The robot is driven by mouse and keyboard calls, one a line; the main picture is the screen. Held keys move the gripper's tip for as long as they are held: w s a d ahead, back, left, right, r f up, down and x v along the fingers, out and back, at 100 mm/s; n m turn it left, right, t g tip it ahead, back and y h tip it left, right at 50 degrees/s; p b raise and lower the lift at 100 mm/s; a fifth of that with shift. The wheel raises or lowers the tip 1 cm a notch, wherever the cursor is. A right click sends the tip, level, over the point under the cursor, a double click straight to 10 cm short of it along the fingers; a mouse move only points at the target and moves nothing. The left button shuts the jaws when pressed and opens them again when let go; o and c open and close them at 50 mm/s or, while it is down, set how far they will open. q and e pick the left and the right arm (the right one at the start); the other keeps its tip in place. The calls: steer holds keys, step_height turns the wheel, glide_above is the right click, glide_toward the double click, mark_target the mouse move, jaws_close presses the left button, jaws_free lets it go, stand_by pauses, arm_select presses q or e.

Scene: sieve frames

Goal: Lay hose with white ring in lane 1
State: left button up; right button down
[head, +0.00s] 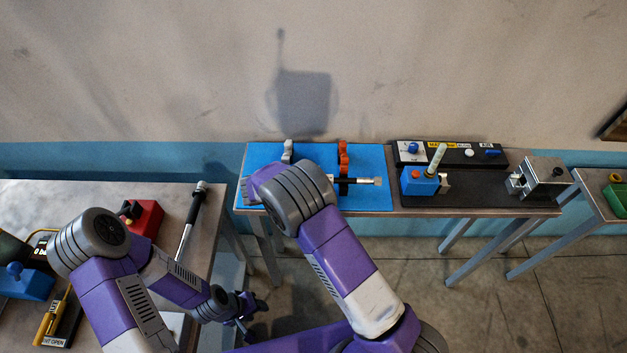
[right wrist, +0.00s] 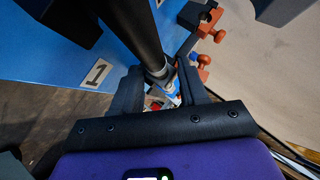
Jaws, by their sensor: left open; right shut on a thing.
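My right gripper (right wrist: 163,98) is shut on a black hose (right wrist: 143,42) with a pale silver collar. In the head view, my right forearm and wrist hide the gripper. A black rod with a silver end (head: 362,181) sticks out to the right of that wrist over the blue mat and appears to be this hose. A white label "1" (right wrist: 97,73) marks lane 1 on the blue mat (head: 375,202). A grey bracket (head: 288,150) and an orange bracket (head: 343,158) stand on the mat. My left gripper (head: 245,310) is open and empty beside the left table. A white ring cannot be made out clearly.
Another black hose with a silver part (head: 190,222) lies on the left table, near a red block (head: 143,217). The wall stands close behind.

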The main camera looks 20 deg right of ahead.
steer(key=shift+f+b, duration=0.3)
steer(key=shift+f, duration=0.25)
steer(key=c, duration=0.5)
jaws_free()
steer(key=v, duration=0.7)
steer(key=shift+s+a+r, duration=0.1)
steer(key=shift+a+r, duration=0.1)
